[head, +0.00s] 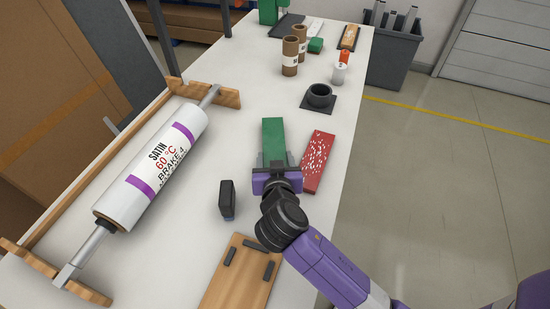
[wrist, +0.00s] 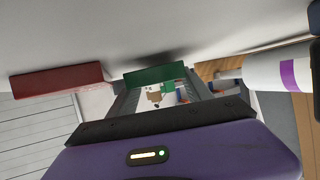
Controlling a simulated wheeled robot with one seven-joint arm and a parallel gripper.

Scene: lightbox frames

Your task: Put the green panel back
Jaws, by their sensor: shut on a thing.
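The green panel (head: 273,137) is a flat oblong in the middle of the table. My gripper (head: 276,162) is shut on its near end, and the fingers hide that end. In the wrist view the green panel (wrist: 155,73) shows between the fingertips of my gripper (wrist: 160,90), with a dark shadow on the table beyond it. Whether it is clear of the table is hard to tell. A wooden board (head: 228,290) with dark raised strips lies nearer the front, left of my arm.
A red panel with white specks (head: 318,161) lies close right of the green one. A small black upright object (head: 227,198) stands left of my gripper. A large white roll (head: 155,165) on wooden supports fills the left side. A dark round holder (head: 319,96) stands farther back.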

